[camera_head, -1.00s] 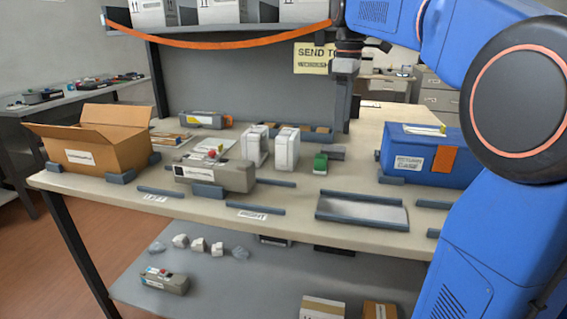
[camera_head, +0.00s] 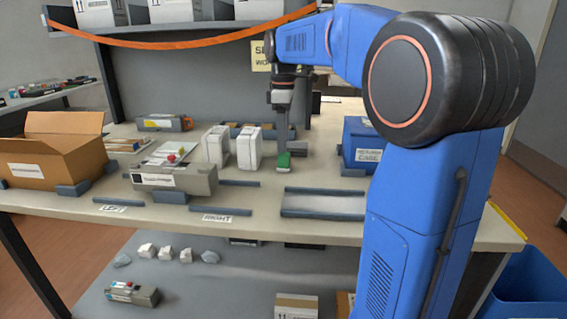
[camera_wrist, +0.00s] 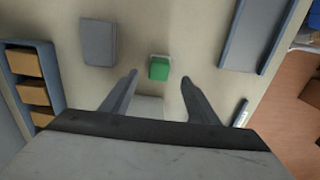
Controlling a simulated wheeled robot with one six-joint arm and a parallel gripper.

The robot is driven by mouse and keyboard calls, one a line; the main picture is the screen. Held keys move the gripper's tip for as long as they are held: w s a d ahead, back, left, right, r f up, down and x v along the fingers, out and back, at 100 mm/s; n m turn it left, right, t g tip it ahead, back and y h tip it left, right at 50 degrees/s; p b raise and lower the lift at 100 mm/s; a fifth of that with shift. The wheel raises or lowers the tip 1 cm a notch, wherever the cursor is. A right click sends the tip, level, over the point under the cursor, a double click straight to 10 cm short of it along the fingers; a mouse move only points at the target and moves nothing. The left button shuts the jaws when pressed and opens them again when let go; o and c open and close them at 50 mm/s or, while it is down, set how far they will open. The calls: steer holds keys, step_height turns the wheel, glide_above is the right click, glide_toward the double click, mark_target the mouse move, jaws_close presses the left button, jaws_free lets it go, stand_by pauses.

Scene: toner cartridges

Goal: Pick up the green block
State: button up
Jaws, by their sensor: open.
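The green block (camera_head: 283,161) stands on the table near its middle, to the right of two white boxes. In the wrist view the green block (camera_wrist: 159,68) has a pale edge on its far side and lies just beyond the fingertips, roughly centred between them. My gripper (camera_head: 283,150) points down, directly above or just behind the block in the head view. In the wrist view my gripper (camera_wrist: 159,75) is open, with a finger on each side and nothing between them. I cannot tell the exact height of the fingertips above the table.
Two white boxes (camera_head: 232,148) stand left of the block. A grey block (camera_wrist: 99,42) lies beside it in the wrist view. A grey tray (camera_head: 322,203) lies in front, a blue bin (camera_head: 361,143) stands right, and a toner cartridge (camera_head: 174,180) and cardboard box (camera_head: 52,150) stand left.

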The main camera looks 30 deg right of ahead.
mark_target(284, 157)
steer(key=shift+d+f, duration=0.1)
steer(key=shift+f, duration=3.35)
steer(key=c, duration=1.2)
